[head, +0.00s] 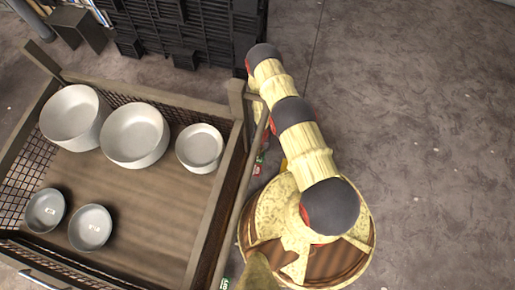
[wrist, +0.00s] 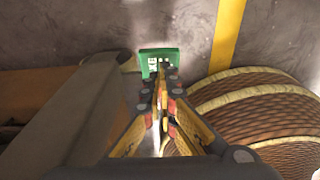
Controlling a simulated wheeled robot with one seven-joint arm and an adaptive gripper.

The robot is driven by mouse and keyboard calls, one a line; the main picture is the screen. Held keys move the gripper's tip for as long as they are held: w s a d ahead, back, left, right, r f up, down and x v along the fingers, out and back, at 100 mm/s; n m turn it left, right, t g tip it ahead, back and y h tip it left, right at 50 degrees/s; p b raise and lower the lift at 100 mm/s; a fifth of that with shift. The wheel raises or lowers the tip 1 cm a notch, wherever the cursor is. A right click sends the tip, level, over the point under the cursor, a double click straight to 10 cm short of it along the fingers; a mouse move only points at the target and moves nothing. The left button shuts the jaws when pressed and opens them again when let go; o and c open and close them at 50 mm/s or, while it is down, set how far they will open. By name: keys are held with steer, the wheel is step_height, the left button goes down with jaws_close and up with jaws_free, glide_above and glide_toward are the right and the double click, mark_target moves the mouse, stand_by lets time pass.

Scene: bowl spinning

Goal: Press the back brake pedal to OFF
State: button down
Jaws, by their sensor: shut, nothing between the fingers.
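A green pedal (wrist: 147,56) with small white markings shows at the upper middle of the wrist view; I cannot read the markings. My gripper (wrist: 161,75) is shut and empty, its fingertips overlapping the pedal's lower part in this view. I cannot tell whether they touch it. In the head view, small green (head: 259,159) and red (head: 256,170) parts show low beside the cart's right side, below my arm's far end. My gripper is mostly hidden there by my own arm. Another green part (head: 225,284) shows at the bottom edge, near the cart's front right corner.
A wooden cart (head: 205,250) with mesh sides holds several grey bowls, with a large one (head: 135,132) at its back. Its side bar runs close along the left of my gripper. Black crates (head: 190,25) stand behind. The floor on the right (head: 430,120) is clear.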

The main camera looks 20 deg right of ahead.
steer(key=shift+f, duration=1.45)
stand_by(1.1)
steer(key=shift+r+p, duration=2.2)
steer(key=shift+r, duration=1.3)
